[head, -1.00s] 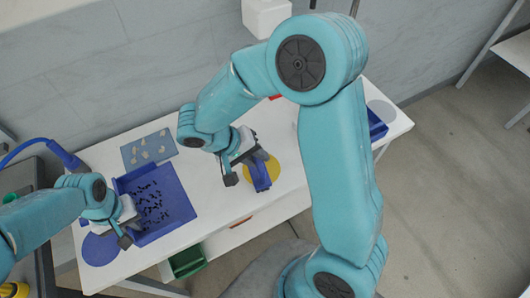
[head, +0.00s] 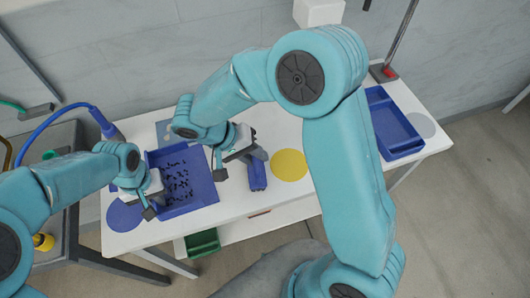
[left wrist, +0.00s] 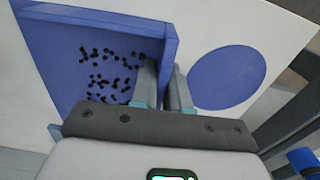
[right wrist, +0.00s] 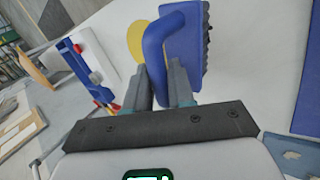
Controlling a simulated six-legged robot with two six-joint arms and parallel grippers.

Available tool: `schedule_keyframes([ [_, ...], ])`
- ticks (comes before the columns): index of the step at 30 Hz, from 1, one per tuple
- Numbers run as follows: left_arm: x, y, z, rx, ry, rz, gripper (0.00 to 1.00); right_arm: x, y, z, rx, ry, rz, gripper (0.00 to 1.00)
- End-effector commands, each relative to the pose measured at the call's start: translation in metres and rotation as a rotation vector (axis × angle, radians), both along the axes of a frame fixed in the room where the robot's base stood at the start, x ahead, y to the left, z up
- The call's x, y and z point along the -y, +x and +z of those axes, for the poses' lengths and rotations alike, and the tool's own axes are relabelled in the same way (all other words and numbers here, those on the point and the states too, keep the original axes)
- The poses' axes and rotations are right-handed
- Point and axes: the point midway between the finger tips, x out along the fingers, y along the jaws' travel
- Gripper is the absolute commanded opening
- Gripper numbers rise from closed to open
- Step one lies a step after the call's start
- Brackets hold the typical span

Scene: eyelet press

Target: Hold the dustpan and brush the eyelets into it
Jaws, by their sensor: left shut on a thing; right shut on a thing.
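A blue dustpan (head: 205,190) lies on the left part of the white table, with many small black eyelets (head: 177,185) scattered over its floor. The pan and eyelets (left wrist: 108,75) also show in the left wrist view. My left gripper (head: 150,193) is shut on the pan's raised side wall (left wrist: 170,42), one finger on each side. My right gripper (right wrist: 158,88) is shut on the curved handle of a blue brush (right wrist: 187,40), whose dark bristles face right in that view. In the head view the brush (head: 257,177) is right of the pan, apart from it. I cannot tell whether the bristles touch the table.
A yellow disc (head: 289,165) lies right of the brush, and a blue disc (head: 124,215) left of the pan. A blue tray (head: 395,130) stands at the table's right end, beside a grey disc (head: 422,124). A green bin (head: 203,243) is below the front edge.

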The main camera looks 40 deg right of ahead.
Motion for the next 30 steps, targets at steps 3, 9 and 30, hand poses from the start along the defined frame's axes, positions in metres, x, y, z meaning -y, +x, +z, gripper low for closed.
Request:
schedule_keyframes([
  [3, 0.000, 0.000, 0.000, 0.000, 0.000, 0.000, 0.00, -0.009, 0.005, 0.000, 0.000, -0.001, 0.000, 0.00],
  [9, 0.000, 0.000, 0.000, 0.000, 0.000, 0.000, 0.00, -0.016, 0.008, 0.000, 0.000, -0.001, 0.000, 0.00],
  [30, 0.000, 0.000, 0.000, 0.000, 0.000, 0.000, 0.00, -0.066, 0.036, -0.001, -0.001, -0.001, 0.001, 0.00],
])
